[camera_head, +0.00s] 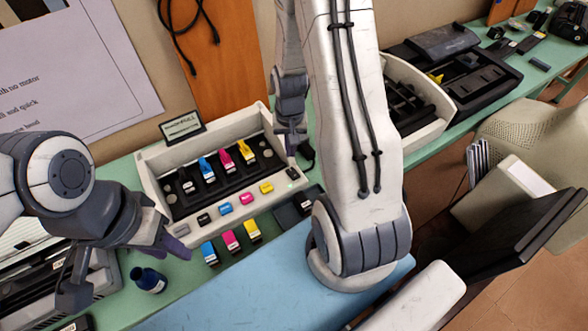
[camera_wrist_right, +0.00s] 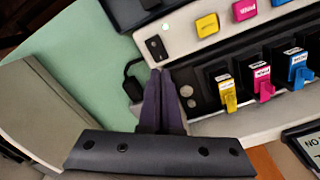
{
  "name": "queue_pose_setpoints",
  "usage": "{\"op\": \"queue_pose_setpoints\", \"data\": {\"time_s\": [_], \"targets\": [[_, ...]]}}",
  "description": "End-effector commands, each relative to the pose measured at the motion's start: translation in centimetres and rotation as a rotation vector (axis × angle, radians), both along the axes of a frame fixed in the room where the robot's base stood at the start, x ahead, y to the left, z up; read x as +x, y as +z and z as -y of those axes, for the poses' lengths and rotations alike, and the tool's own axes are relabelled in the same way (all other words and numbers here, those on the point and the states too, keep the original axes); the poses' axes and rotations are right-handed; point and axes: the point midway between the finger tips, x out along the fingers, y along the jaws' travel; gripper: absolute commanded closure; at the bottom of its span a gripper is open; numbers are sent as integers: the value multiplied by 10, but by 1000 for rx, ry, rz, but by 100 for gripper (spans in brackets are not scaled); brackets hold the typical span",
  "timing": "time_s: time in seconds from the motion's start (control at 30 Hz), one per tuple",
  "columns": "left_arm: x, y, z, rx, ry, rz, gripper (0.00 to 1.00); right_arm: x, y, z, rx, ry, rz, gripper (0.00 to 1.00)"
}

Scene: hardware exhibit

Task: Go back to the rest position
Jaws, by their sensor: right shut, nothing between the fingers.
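My right gripper (camera_head: 291,153) is shut and empty at the right end of the open white printer (camera_head: 152,168). In the right wrist view its dark fingers (camera_wrist_right: 160,100) are pressed together beside a black rocker switch (camera_wrist_right: 157,48); whether they touch the printer I cannot tell. A green light shows near the switch. My left gripper (camera_head: 125,272) is at the lower left, its fingers spread apart, with a dark blue ink bottle (camera_head: 148,280) near them.
Cartridges with blue, pink and yellow tabs (camera_head: 226,162) sit in the printer. Loose cartridges (camera_head: 230,241) lie in front of it, beside a blue mat (camera_head: 270,285). Another opened printer (camera_head: 418,100) stands to the right. A sign (camera_head: 181,126) stands behind the first printer.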

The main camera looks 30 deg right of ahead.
Motion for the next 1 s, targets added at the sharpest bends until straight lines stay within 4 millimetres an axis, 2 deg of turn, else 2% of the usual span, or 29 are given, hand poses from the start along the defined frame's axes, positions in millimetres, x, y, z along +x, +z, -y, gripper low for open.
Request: {"op": "queue_pose_setpoints", "data": {"time_s": [0.47,0.57,0.67,0.77,0.8,0.87,0.9,1.0], "targets": [[0,0,0,0,0,0,62,0,0,0,0,0,0,100],[0,0,0,0,0,0,62,2,5,-7,-1,23,4,100],[0,0,0,0,0,0,62,4,25,-33,-1,114,12,100],[0,-1,0,0,0,0,62,-1,59,-82,3,283,26,100],[0,-1,0,0,0,0,62,-7,75,-105,6,365,33,100],[0,-1,0,0,0,0,62,-23,97,-138,13,495,38,100],[0,-2,0,0,0,0,62,-36,110,-158,18,580,43,100],[0,-2,0,0,0,0,62,-75,139,-198,34,788,50,100]]}}
